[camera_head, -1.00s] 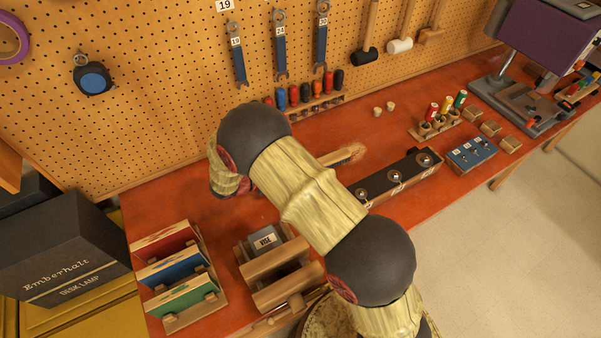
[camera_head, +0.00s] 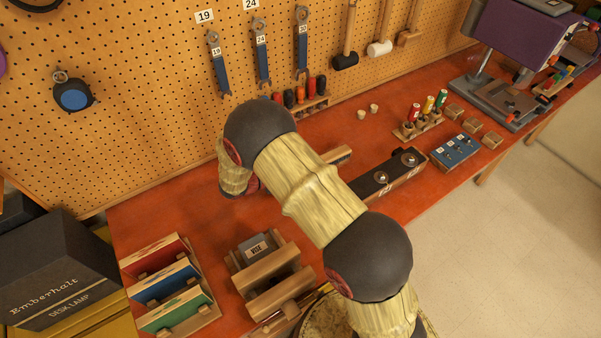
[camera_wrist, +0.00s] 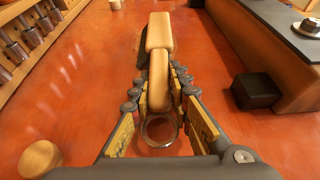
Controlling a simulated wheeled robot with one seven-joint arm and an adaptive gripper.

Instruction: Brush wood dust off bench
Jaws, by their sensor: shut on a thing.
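In the wrist view my gripper (camera_wrist: 160,82) is shut on the wooden handle of a brush (camera_wrist: 159,35). The brush points away from the wrist, low over the red bench (camera_wrist: 90,90), with a dark bristle edge along its left side. I cannot tell whether the bristles touch the bench. In the head view only the brush's far end (camera_head: 338,154) shows beyond my arm, and my arm hides the gripper. No wood dust can be made out clearly now; my arm and the brush hide part of the bench.
A long black-topped box (camera_head: 399,172) lies right of the brush. A screwdriver rack (camera_head: 310,104) stands along the pegboard. Coloured sanding holders (camera_head: 165,280) and a wooden stand (camera_head: 268,265) occupy the near left. Some bench is bare around the brush.

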